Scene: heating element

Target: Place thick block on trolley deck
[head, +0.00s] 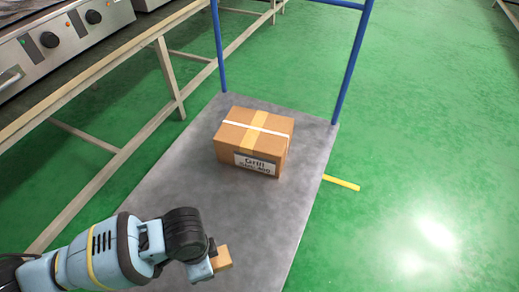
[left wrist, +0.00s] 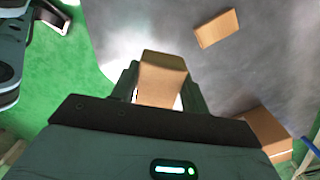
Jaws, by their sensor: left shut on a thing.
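My left gripper (left wrist: 160,92) is shut on the thick block (left wrist: 163,72), a tan, cardboard-coloured piece between its fingers in the left wrist view. The grey trolley deck (left wrist: 235,75) shows beyond the block; I cannot tell the height between them. In the head view my left gripper (head: 203,272) points down over the near part of the trolley deck (head: 265,220). A tan piece (head: 222,259) shows beside it there, partly hidden; I cannot tell for sure whether it is the held block. My right gripper is not in view.
Another tan block (left wrist: 216,28) lies on the deck in the left wrist view. A taped carton labelled Grill (head: 235,137) stands toward the deck's handle end, below the blue handle frame (head: 352,62). A bench (head: 165,75) runs along the left. Deck around the carton is clear.

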